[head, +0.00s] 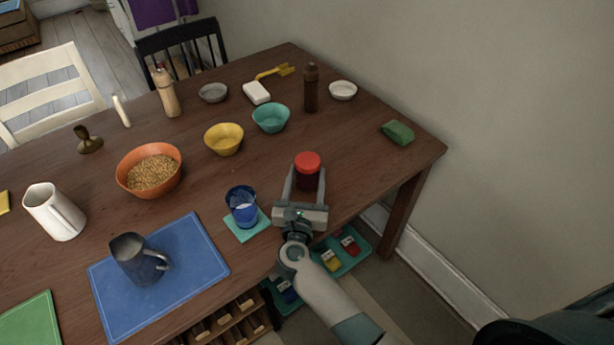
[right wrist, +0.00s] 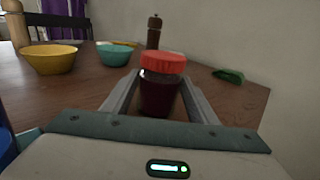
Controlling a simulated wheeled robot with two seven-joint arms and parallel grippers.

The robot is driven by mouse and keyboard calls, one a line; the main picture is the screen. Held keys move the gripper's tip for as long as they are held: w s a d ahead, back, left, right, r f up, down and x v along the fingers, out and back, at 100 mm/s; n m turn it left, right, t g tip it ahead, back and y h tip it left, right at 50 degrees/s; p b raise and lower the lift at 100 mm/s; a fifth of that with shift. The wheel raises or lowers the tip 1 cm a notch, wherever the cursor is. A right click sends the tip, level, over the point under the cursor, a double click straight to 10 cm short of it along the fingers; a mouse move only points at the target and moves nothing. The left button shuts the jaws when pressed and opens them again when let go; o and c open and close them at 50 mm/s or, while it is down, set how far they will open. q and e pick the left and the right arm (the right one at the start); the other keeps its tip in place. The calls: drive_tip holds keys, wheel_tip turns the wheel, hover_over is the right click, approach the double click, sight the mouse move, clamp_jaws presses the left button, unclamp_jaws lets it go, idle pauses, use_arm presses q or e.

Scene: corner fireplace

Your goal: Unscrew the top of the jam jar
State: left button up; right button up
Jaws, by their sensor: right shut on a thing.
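The jam jar (head: 306,181) stands upright on the wooden table, near its right front edge. It has a dark body and a red lid (head: 308,162), which sits on top of it. My right gripper (head: 305,184) is shut on the jar, with one finger on each side of its dark body, below the lid. In the right wrist view the jar (right wrist: 158,94) is between the two fingers and the red lid (right wrist: 162,62) is clear above them. My left gripper is not in view.
A blue cup (head: 241,207) on a teal coaster stands left of my right gripper. Teal (head: 271,118) and yellow (head: 223,139) bowls, a brown pepper mill (head: 311,88) and a green sponge-like block (head: 398,133) lie beyond. The table (head: 350,150) is clear right of the jar.

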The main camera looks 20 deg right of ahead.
sight(306, 171)
drive_tip(key=shift+o, duration=0.2)
drive_tip(key=shift+r, duration=0.65)
wheel_tip(306, 171, up, 2)
drive_tip(key=shift+r, duration=0.25)
drive_tip(key=s+d+r, duration=0.7)
drive_tip(key=s+d, duration=0.1)
drive_tip(key=shift+s, duration=0.3)
drive_tip(key=shift+r, duration=0.1)
drive_tip(key=o, duration=0.4)
drive_tip(key=shift+c, duration=0.2)
drive_tip(key=c, duration=0.5)
drive_tip(key=shift+c, duration=0.2)
